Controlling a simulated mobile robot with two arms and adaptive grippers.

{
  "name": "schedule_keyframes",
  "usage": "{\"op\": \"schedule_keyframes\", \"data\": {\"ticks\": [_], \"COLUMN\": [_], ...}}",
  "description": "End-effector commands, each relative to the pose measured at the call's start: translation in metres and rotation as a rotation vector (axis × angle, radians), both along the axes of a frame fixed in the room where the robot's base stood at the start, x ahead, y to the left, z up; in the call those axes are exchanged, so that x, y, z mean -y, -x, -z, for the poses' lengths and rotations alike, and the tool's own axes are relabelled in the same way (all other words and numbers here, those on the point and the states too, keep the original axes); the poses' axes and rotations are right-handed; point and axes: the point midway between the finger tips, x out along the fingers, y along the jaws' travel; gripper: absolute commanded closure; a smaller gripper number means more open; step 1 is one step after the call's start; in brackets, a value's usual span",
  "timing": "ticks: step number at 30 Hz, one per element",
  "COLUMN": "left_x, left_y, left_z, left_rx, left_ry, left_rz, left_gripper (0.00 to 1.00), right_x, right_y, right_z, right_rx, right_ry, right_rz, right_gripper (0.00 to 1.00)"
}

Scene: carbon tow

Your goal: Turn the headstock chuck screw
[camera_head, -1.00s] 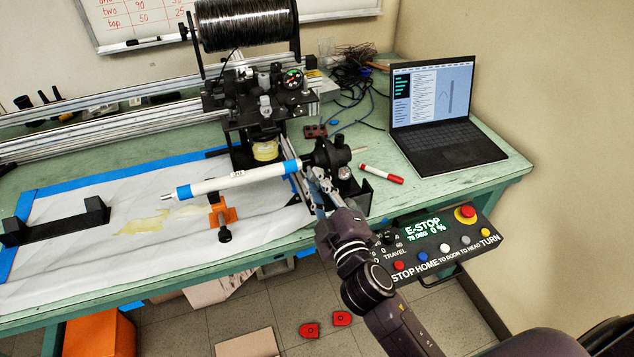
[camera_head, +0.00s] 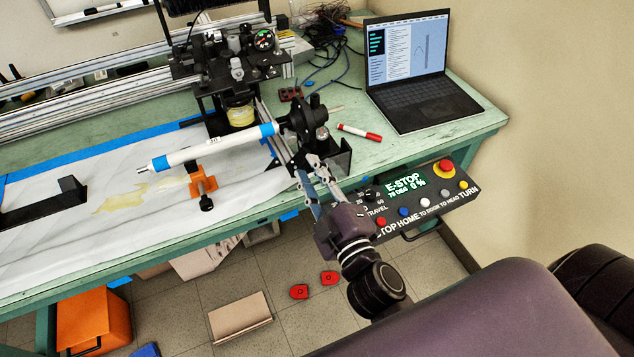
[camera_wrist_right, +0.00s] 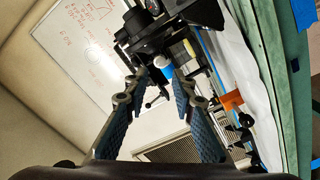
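The black headstock chuck (camera_head: 300,118) stands at the right end of the white tube (camera_head: 205,150), which has blue bands. In the right wrist view a black housing (camera_wrist_right: 143,28) is beyond the fingers, with a white rounded end beside it. I cannot clearly pick out the chuck screw. My right gripper (camera_head: 310,164) is in front of and just below the chuck, near the table's front edge. Its blue-padded fingers also show in the right wrist view (camera_wrist_right: 158,84), spread apart with nothing between the pads. My left gripper is not in view.
A control box (camera_head: 425,190) with an E-stop display hangs at the table's front edge, right of my arm. A red marker (camera_head: 360,133) and a laptop (camera_head: 415,85) lie right of the chuck. An orange support (camera_head: 203,183) stands under the tube.

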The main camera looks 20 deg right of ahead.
Motion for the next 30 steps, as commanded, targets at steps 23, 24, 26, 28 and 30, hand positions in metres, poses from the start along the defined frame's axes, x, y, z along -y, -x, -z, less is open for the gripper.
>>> {"op": "schedule_keyframes", "data": {"ticks": [23, 24, 26, 28, 30], "left_x": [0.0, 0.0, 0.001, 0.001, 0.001], "left_y": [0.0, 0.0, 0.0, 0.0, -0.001], "left_z": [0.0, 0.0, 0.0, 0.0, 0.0], "left_rx": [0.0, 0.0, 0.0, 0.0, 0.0], "left_ry": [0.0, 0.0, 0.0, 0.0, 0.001], "left_rz": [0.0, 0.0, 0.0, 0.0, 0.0], "left_gripper": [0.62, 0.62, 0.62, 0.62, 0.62], "right_x": [0.001, 0.001, 0.001, 0.001, -0.001], "right_y": [0.032, 0.032, 0.032, 0.032, 0.031], "right_z": [0.0, 0.0, 0.0, 0.001, 0.011], "right_rx": [0.001, 0.001, 0.001, -0.002, -0.018], "right_ry": [0.0, 0.0, 0.0, -0.001, -0.008], "right_rz": [-0.001, -0.001, -0.001, -0.001, -0.003], "right_gripper": [0.76, 0.76, 0.76, 0.76, 0.76]}}
